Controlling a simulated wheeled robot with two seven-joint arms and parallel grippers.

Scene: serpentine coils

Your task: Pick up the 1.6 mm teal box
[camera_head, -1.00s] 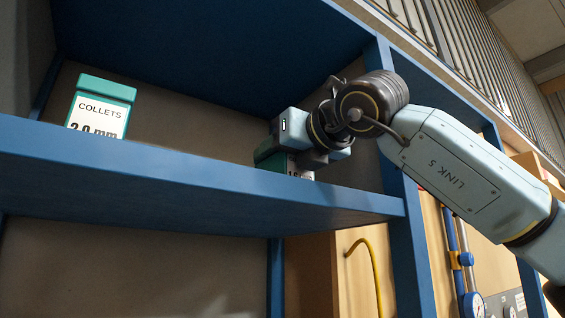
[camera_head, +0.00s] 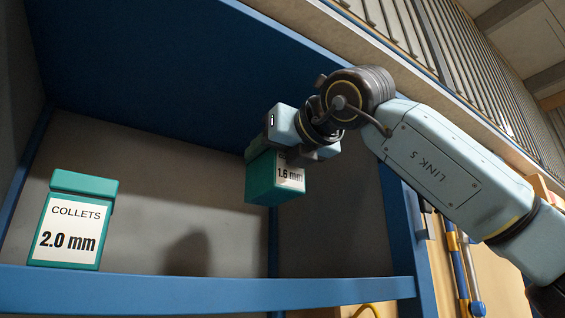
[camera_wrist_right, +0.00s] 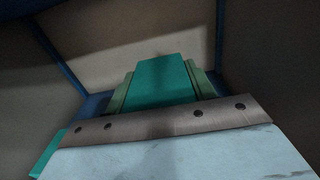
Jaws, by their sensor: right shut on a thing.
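The teal box labelled "1.6 mm" (camera_head: 262,184) hangs in the air above the blue shelf in the head view, its underside showing. My right gripper (camera_head: 284,152) is shut on its upper part, and part of the label is covered. In the right wrist view the teal box (camera_wrist_right: 165,80) shows between the two finger pads. My left gripper is not in view.
A teal box labelled "COLLETS 2.0 mm" (camera_head: 75,222) stands upright on the blue shelf (camera_head: 210,290) at the left. A blue upright (camera_head: 405,230) edges the bay on the right. The shelf between is clear.

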